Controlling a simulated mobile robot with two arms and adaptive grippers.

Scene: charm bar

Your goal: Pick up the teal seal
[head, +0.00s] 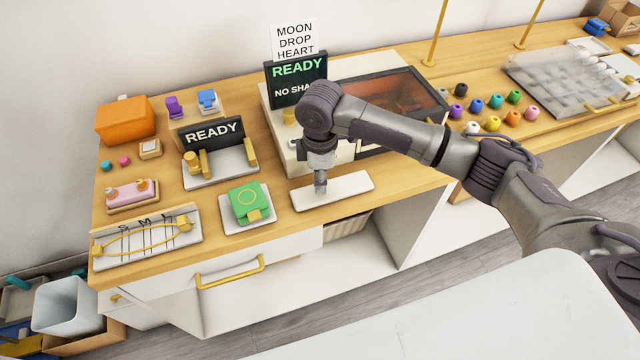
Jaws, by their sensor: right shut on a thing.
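My right gripper (320,186) points down over a white rectangular pad (350,187) at the counter's front edge. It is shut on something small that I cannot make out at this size. A small round teal piece (106,166) lies at the counter's left end beside a pink one (124,160). I cannot tell which of these, if any, is the teal seal. My left gripper is not in view.
Left of the pad are a green block on a white tray (262,223), a READY stand (211,133), a pink piece (130,192) and an S-M-L board (110,258). A dark-windowed machine (400,92) stands behind my right arm. A clear-lidded case (560,75) is far right.

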